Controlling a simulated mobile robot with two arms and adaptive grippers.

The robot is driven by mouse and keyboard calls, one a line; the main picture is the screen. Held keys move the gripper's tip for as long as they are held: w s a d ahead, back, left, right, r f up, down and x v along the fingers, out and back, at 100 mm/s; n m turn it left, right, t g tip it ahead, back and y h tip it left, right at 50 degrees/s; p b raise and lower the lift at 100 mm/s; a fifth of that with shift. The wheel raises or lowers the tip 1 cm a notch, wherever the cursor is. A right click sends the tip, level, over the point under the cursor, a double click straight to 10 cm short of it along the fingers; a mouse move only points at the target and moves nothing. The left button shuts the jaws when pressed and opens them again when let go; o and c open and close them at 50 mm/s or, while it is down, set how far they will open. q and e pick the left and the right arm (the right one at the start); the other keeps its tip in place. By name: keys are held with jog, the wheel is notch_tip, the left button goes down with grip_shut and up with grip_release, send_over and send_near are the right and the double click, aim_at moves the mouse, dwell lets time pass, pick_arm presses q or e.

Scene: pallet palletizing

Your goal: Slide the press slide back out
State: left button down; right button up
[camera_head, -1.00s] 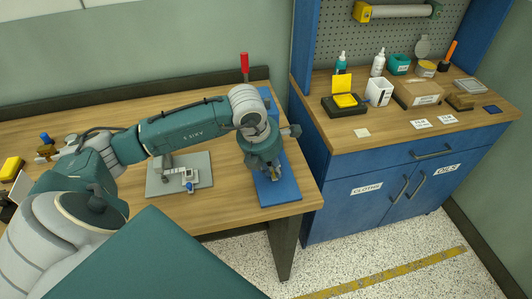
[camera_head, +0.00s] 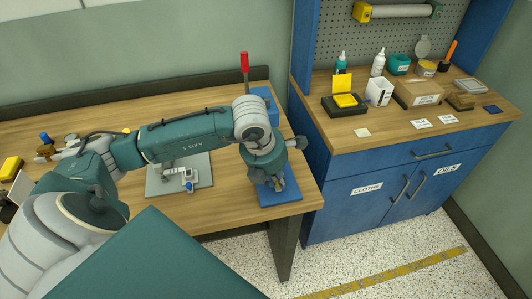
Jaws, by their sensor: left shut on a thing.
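The press stands at the right end of the wooden workbench, with a blue base plate (camera_head: 268,199), a blue upright body (camera_head: 271,103) and a red lever handle (camera_head: 244,62) standing up behind. My left gripper (camera_head: 278,184) points down over the front part of the base plate. It is shut on a small part of the press, seemingly the press slide, which my fingers and wrist mostly hide. My arm also covers the middle of the press. My right gripper is not in view.
A grey plate with a small fixture (camera_head: 188,184) lies on the workbench (camera_head: 220,208) left of the press. The bench's right edge is close to the base plate. A blue cabinet (camera_head: 330,215) with bottles and boxes on top stands to the right.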

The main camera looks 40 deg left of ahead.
pick_arm(q)
jog(key=shift+s+d, duration=1)
jog(key=shift+d, duration=0.25)
jog(key=c, duration=1.6)
grip_release()
jog(key=shift+r+p, duration=1.2)
jog(key=shift+r, duration=1.3)
